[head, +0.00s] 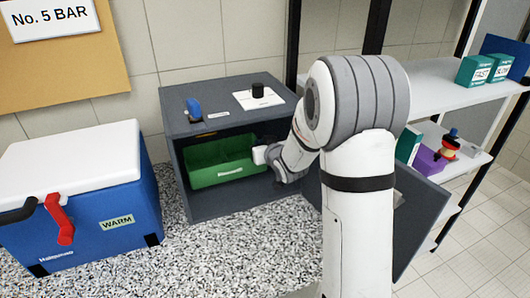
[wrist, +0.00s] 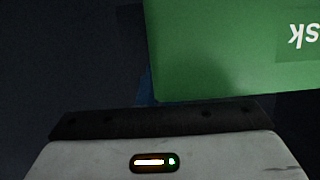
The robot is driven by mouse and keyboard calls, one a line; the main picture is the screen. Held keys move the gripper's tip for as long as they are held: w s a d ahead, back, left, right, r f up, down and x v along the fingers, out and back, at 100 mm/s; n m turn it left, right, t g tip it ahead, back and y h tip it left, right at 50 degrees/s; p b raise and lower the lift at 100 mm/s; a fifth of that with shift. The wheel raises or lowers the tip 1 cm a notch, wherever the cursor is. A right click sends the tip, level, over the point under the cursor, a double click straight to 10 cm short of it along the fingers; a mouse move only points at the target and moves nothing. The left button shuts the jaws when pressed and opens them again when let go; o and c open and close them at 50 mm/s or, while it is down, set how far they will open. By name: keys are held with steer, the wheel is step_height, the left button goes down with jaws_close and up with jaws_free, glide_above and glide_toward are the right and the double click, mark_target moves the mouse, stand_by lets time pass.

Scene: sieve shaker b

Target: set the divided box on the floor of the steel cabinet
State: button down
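The green divided box (head: 222,172) is inside the dark grey steel cabinet (head: 178,128), upright and seen through the open front. Its base looks close to the cabinet floor, but I cannot tell whether it touches. My gripper (head: 264,154) reaches in from the right and is at the right end of the box. Its fingertips are hidden in the head view. In the wrist view, the green box wall (wrist: 225,55) with part of a label fills the upper right, beyond the gripper's dark front edge. No fingers show clearly there, so its grip cannot be read.
The cabinet door (head: 420,215) stands open at the right, behind my arm. A blue cooler with white lid (head: 75,160) stands left on the speckled counter (head: 235,245). A blue item (head: 193,108) and a black knob on white paper (head: 258,92) are on the cabinet top. Shelves (head: 440,85) stand right.

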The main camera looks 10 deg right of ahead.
step_height(320, 180, down, 3)
steer(key=shift+r, duration=0.1)
steer(key=shift+w+f+p, duration=0.2)
steer(key=shift+f+p, duration=0.2)
steer(key=shift+f, duration=0.15)
steer(key=c, duration=1.6)
jaws_free()
